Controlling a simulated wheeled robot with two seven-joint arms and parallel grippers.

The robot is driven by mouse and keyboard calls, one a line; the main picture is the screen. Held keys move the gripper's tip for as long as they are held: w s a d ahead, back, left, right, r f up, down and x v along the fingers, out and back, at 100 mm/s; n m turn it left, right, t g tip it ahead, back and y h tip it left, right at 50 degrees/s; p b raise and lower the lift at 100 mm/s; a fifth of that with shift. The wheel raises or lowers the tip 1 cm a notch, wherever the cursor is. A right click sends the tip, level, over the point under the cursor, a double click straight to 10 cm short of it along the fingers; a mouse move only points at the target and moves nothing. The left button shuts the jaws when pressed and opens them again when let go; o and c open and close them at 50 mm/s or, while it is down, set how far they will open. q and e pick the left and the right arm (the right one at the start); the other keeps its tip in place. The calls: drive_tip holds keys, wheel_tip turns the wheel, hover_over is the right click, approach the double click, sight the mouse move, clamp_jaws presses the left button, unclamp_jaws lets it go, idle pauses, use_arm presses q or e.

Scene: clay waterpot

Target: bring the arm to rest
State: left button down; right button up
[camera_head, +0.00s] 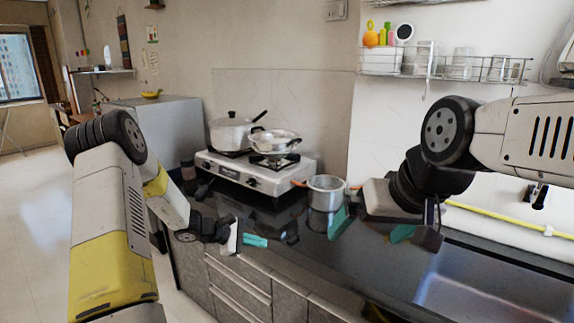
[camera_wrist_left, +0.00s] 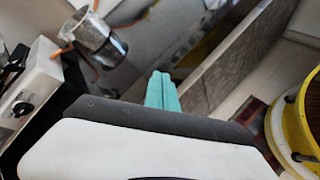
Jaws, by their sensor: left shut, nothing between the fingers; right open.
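My left gripper (camera_head: 256,240) is at the front edge of the dark counter, with its teal fingers together and nothing between them. The shut fingers also show in the left wrist view (camera_wrist_left: 162,92). My right gripper (camera_head: 370,230) is over the counter at the right, its teal fingers spread apart and empty. A small metal pot (camera_head: 325,193) with orange handles is on the counter, close behind the right gripper's left finger. The pot also shows in the left wrist view (camera_wrist_left: 95,38). I cannot tell whether that finger touches the pot.
A two-burner stove (camera_head: 255,176) holds a lidded pot (camera_head: 230,133) and a shallow pan (camera_head: 275,140). The sink (camera_head: 495,290) is at the lower right. A wire rack (camera_head: 470,66) with glasses hangs on the wall. Grey drawers (camera_head: 238,290) are below the counter. Open floor (camera_head: 35,220) lies at the left.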

use_arm(q)
drive_tip(key=s+d+r+m+g+y, duration=0.1)
drive_tip(key=s+r+m+y, duration=0.1)
drive_tip(key=s+r+m, duration=0.5)
drive_tip(key=s+d+r+m+g+y, duration=0.1)
drive_tip(key=s+r+m, duration=0.2)
drive_tip(key=s+r, duration=0.75)
drive_tip(key=s+a+r+m+t+y, duration=0.1)
drive_tip(key=s+a+r+m+y, duration=0.1)
drive_tip(key=s+r, duration=0.3)
drive_tip(key=s+a+r+m+t+y, duration=0.1)
drive_tip(key=s+a+r+m+y, duration=0.2)
drive_tip(key=s, duration=0.7)
wheel_tip(320, 180, up, 2)
drive_tip(key=shift+s+a+r+m+t, duration=0.15)
drive_tip(key=shift+a+m+t, duration=0.3)
drive_tip(key=shift+a, duration=0.45)
